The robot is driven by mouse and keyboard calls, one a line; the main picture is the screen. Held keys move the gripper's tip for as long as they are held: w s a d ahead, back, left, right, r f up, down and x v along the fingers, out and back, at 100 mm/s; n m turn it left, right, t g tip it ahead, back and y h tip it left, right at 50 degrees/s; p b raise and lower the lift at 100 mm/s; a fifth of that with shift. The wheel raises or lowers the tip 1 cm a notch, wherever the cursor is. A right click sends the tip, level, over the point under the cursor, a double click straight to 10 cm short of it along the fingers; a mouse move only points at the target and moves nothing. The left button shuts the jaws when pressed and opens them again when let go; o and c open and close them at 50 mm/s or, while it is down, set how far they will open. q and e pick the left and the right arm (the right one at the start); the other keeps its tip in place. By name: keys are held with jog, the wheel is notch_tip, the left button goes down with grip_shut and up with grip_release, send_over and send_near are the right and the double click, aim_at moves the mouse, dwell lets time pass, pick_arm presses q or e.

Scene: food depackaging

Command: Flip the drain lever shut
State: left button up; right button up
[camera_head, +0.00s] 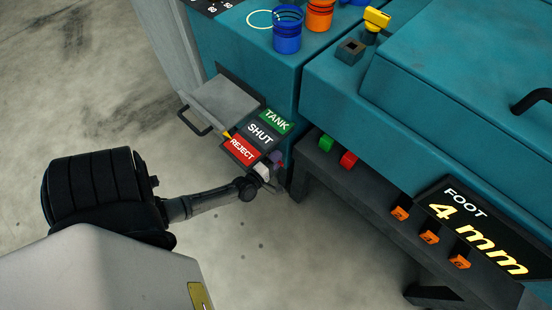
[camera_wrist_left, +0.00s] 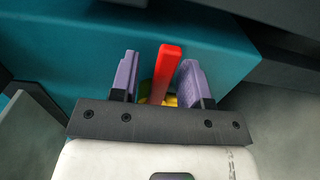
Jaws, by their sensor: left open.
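In the left wrist view a red lever (camera_wrist_left: 167,65) stands up between the two purple fingers of my left gripper (camera_wrist_left: 158,75). The fingers are open, with a visible gap on each side of the lever. A small yellow part shows at the lever's lower end. In the head view my left gripper (camera_head: 271,167) is at the lower right edge of the sign plates, against the teal machine. The plates read TANK (camera_head: 276,121) in green, SHUT (camera_head: 261,135) in black and REJECT (camera_head: 242,149) in red. The lever is mostly hidden by the gripper there. My right gripper is not in view.
A grey tray with a handle (camera_head: 193,122) juts from the machine just left of the signs. Green (camera_head: 326,143) and red (camera_head: 348,160) buttons and a FOOT 4 mm sign (camera_head: 475,232) are to the right. Open floor lies at left.

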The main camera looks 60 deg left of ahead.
pick_arm(q)
jog(key=p+v, duration=0.4)
jog(key=v, duration=0.9)
jog(key=shift+s, duration=0.4)
jog(key=shift+d, duration=0.1)
